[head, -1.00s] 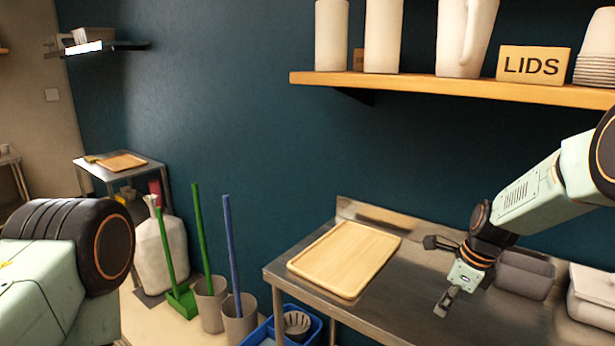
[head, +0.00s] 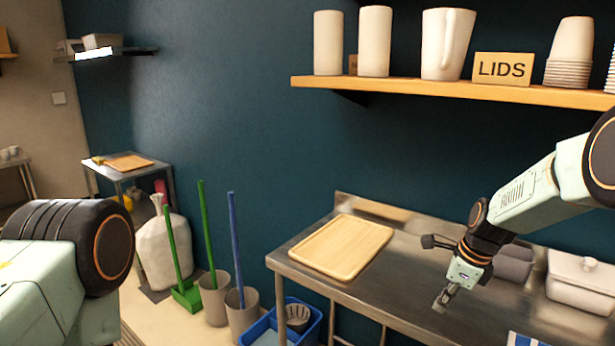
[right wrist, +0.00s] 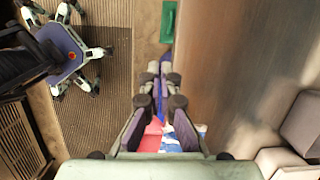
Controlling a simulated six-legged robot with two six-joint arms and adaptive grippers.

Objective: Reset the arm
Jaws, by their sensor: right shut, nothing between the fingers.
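My right arm comes in from the right in the head view. Its gripper (head: 445,298) points down above the metal counter (head: 405,290), to the right of the wooden tray (head: 325,258), with nothing in it. In the right wrist view the two fingers (right wrist: 160,72) lie close together and shut, with no object between them. A red, white and blue thing shows blurred behind the fingers. At the left of the head view a large dark and pale green joint of my left arm shows. My left gripper is outside both views.
A grey container (head: 513,266) and a lidded white container (head: 582,282) stand at the counter's back right. A shelf (head: 430,88) with cups and a LIDS sign (head: 502,69) hangs above. Blue bin (head: 300,318), grey buckets and a white sack (head: 163,250) stand on the floor.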

